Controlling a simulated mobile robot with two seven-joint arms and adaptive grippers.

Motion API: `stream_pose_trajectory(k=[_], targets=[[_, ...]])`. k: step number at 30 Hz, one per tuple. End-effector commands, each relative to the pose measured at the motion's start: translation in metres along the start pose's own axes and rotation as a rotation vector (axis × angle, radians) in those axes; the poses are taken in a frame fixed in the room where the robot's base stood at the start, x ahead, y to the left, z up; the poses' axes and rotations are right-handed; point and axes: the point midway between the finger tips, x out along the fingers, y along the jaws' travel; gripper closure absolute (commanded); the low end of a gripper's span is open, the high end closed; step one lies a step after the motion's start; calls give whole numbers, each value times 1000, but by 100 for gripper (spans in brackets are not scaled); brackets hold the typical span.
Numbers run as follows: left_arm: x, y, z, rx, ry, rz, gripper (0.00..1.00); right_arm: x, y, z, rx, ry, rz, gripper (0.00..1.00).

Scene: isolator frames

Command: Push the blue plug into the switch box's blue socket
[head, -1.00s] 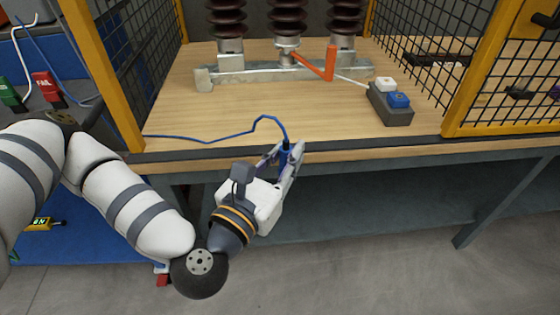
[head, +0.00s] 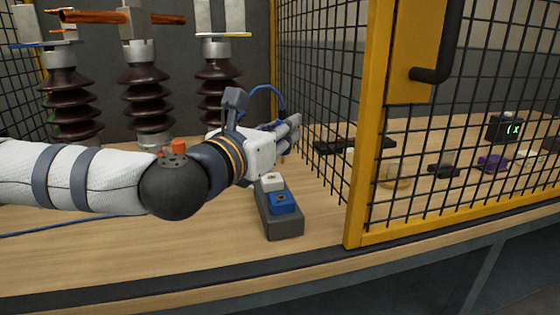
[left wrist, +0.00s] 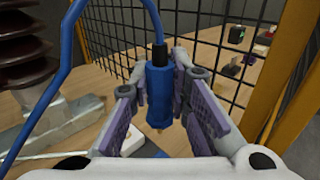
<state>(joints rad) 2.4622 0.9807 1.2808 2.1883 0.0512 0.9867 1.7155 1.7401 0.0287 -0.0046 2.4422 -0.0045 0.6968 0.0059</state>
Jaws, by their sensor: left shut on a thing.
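My left gripper (head: 290,132) reaches in from the left, above and behind the switch box (head: 285,228). It is shut on the blue plug (left wrist: 159,95), which hangs upright between the purple-padded fingers in the left wrist view. In the head view the gripper hides most of the plug. The blue cable (head: 277,98) arches up from it. The switch box is dark grey and stands on the wooden bench. Its blue socket (head: 284,203) is on the near part, and a white socket (head: 271,182) is behind it. The plug is apart from the blue socket. My right gripper is out of view.
A yellow-framed mesh panel (head: 372,130) stands close to the right of the box. Brown ribbed insulators (head: 146,100) stand behind my left arm. A dark flat object (head: 350,145) lies near the mesh. The bench front (head: 200,265) is clear.

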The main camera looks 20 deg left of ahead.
Motion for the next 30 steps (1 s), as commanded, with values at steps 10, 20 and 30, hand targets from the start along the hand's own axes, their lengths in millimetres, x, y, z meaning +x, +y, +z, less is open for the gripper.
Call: stream_pose_trajectory(k=[10,20,30], targets=[[-1,0,2,-1,-1,0,100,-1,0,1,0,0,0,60],[0,0,-30,-1,4,0,100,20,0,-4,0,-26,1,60],[-1,0,-59,-1,1,1,100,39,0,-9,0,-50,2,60]])
